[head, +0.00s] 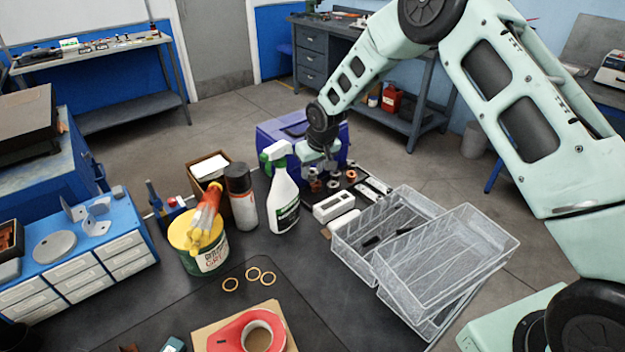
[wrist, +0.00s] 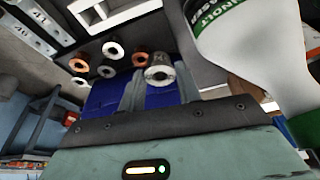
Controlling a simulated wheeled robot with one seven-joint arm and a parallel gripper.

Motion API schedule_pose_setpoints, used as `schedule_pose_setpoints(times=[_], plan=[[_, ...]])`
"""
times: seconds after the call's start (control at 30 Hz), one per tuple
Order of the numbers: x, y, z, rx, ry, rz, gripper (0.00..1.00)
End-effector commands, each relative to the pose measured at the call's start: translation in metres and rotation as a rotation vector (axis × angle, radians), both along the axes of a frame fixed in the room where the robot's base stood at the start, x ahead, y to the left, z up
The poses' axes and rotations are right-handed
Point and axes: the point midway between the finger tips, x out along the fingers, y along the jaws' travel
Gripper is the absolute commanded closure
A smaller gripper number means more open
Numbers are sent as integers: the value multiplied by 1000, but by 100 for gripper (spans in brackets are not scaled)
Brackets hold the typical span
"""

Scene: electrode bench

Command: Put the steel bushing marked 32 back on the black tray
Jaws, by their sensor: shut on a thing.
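My gripper (wrist: 158,84) is shut on a steel bushing (wrist: 160,70), a pale ring with a dark hole; a mark on its side is too small to read. In the head view my gripper (head: 318,168) is low over the left part of the black tray (wrist: 95,59), behind the spray bottle. Several other bushings stand on the tray, including a copper one (wrist: 139,58), another copper one (wrist: 79,65) and a steel one (wrist: 112,50). The held bushing looks nearer the camera than these. Whether it touches the tray cannot be told.
A white-and-green spray bottle (head: 284,200) stands close to my gripper, also large in the wrist view (wrist: 245,50). A blue bin (head: 275,133) is behind the tray. A white box (head: 333,206) and clear wire-like baskets (head: 450,255) lie in front and to the right.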

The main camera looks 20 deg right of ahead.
Motion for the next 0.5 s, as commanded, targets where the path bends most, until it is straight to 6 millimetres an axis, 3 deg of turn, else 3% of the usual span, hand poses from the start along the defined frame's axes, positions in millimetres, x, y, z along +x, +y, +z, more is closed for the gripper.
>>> schedule_pose_setpoints(times=[0.1,0.5], plan=[[0,0,-14,0,-1,0,91],[0,0,-29,0,0,0,91]])
